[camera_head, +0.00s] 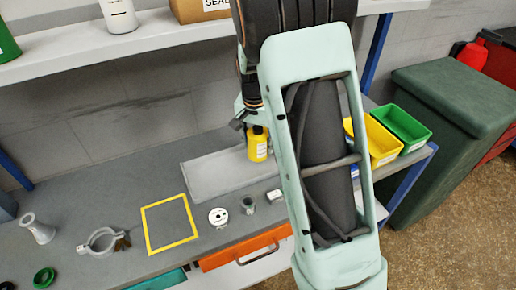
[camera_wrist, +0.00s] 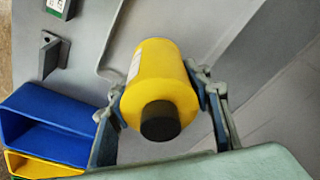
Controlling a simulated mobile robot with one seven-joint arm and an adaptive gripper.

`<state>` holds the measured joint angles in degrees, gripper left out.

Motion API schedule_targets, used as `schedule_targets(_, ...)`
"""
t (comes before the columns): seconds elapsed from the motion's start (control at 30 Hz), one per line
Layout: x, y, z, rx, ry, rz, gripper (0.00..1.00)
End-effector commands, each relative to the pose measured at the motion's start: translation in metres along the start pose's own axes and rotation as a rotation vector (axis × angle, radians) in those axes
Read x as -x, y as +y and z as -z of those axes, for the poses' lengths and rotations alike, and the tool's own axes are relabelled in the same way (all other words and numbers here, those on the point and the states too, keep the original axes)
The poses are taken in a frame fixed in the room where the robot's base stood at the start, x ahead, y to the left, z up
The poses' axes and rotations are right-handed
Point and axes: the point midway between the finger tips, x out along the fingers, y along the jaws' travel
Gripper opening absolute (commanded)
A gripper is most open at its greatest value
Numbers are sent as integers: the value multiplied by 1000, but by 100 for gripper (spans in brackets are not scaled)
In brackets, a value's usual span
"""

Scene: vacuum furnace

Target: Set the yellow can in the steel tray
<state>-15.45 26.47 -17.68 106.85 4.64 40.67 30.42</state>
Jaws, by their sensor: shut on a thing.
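The yellow can (camera_head: 257,146) has a dark cap and a pale label. My gripper (camera_head: 250,120) is shut on it, near the back of the bench. In the wrist view, the two fingers of my gripper (camera_wrist: 160,90) press on opposite sides of the can (camera_wrist: 158,62), with its dark cap towards the camera. The steel tray (camera_head: 205,180) is a shallow grey rectangle on the bench. The can appears over the tray's right part; I cannot tell whether it touches the tray floor. My arm hides the tray's right end.
A yellow square frame (camera_head: 148,236), a white disc (camera_head: 218,217), a small grey cup (camera_head: 248,205) and a clamp ring (camera_head: 101,242) lie in front and left of the tray. Yellow (camera_head: 384,145) and green bins (camera_head: 406,127) stand at right. A shelf (camera_head: 70,62) runs above the bench.

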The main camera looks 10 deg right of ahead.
Motion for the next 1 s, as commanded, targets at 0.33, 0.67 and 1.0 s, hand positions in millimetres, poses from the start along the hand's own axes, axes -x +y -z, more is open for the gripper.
schedule_targets(0.33, -36, -2, -1, 0, -2, -1, 6)
schedule_targets(0.67, -40, -3, -1, 0, 1, 1, 6)
schedule_targets(1.0, -40, -2, -2, 0, 0, 0, 63)
